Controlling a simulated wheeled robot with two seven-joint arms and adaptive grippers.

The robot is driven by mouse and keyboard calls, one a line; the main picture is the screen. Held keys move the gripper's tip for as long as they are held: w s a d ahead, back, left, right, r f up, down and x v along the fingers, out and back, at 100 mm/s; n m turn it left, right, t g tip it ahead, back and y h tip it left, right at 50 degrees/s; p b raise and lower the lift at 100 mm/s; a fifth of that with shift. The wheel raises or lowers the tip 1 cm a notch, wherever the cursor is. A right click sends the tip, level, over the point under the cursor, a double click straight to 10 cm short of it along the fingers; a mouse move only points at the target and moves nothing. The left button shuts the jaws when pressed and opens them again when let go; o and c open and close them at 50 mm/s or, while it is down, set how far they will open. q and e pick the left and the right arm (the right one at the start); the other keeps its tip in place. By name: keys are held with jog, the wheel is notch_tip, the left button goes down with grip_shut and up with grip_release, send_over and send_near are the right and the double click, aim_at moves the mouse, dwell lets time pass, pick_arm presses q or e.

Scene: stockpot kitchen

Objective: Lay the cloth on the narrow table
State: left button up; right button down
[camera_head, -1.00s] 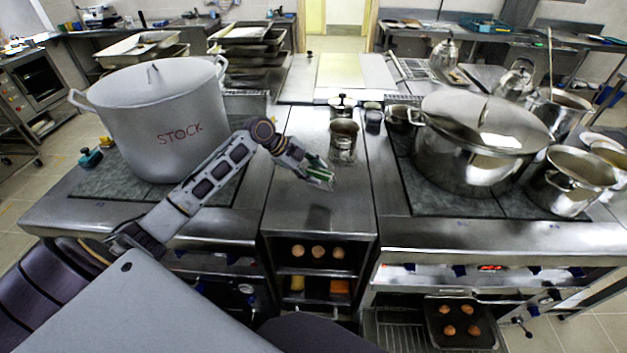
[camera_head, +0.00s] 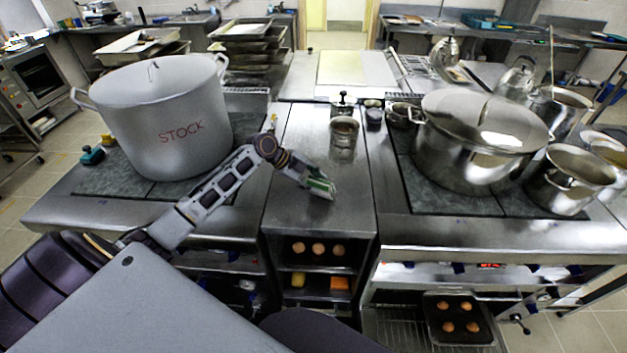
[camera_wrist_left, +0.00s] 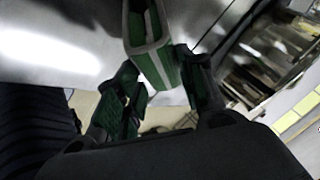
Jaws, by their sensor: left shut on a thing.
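The cloth is a small folded green piece with a pale grey edge. It shows at the end of my left arm in the head view (camera_head: 321,186) and at the top middle of the left wrist view (camera_wrist_left: 155,55). My left gripper (camera_wrist_left: 160,85) is shut on it. In the head view the left gripper (camera_head: 314,185) is over the front half of the narrow table (camera_head: 345,207), a steel top between the two stoves. The cloth is low over it; I cannot tell whether it touches. My right gripper is not in view.
A large stockpot (camera_head: 165,125) stands left of my arm. A big lidded pot (camera_head: 470,145) stands on the right stove. A steel pot (camera_head: 344,140) and small containers are at the narrow table's back. The table's front part is otherwise clear.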

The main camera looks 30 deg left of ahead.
pick_arm(q)
jog(key=shift+f, duration=0.2)
jog(key=o, duration=1.2)
jog(key=shift+c, duration=0.2)
jog(key=shift+r, duration=0.2)
jog(key=shift+s+a+r, duration=0.25)
jog(key=shift+a+r, duration=0.15)
jog(key=b+v, duration=0.1)
jog(key=v, duration=0.9)
jog(key=shift+s+r+b, duration=0.25)
jog(key=shift+r+b, duration=0.1)
jog(key=shift+b, duration=0.05)
